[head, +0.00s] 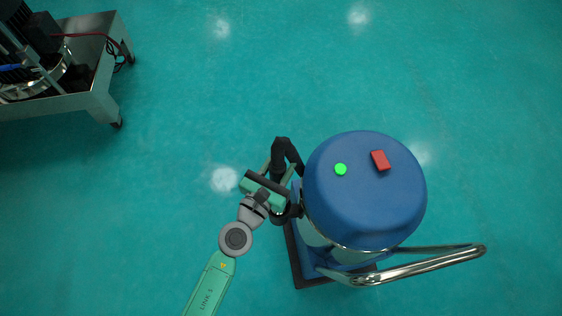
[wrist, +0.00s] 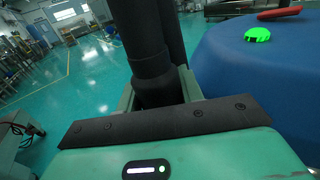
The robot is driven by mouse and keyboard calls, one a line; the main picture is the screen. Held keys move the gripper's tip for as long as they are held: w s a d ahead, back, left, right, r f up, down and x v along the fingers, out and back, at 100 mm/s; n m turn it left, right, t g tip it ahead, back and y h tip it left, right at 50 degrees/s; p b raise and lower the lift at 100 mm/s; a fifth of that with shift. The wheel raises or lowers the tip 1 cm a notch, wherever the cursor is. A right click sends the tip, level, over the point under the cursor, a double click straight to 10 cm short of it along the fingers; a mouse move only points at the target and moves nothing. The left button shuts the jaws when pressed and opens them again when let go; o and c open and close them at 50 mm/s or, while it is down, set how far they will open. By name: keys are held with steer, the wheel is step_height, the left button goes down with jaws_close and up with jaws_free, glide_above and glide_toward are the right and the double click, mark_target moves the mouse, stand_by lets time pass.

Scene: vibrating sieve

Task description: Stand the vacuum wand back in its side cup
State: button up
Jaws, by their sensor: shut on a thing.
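The black vacuum wand (head: 291,153) is at the left side of the blue vacuum (head: 365,200) in the head view, its bent top pointing up the picture. My gripper (head: 279,178) is shut on the wand beside the vacuum's lid. In the wrist view the dark tube of the wand (wrist: 147,45) stands roughly upright between my fingers. A dark round part (head: 282,214), perhaps the side cup, shows just below my gripper in the head view. My gripper partly covers it, and I cannot tell whether the wand's lower end is in it.
The lid carries a green button (head: 340,169) and a red switch (head: 380,160). A chrome handle (head: 425,265) sticks out at the lower right. A metal machine stand (head: 95,90) is at the upper left. The green floor between them is clear.

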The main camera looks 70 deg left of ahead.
mark_target(274, 178)
steer(key=o, duration=1.1)
steer(key=shift+c, duration=0.2)
steer(key=b+v, duration=0.2)
steer(key=v, duration=0.5)
steer(key=shift+f, duration=0.15)
steer(key=shift+s+d+b, duration=0.3)
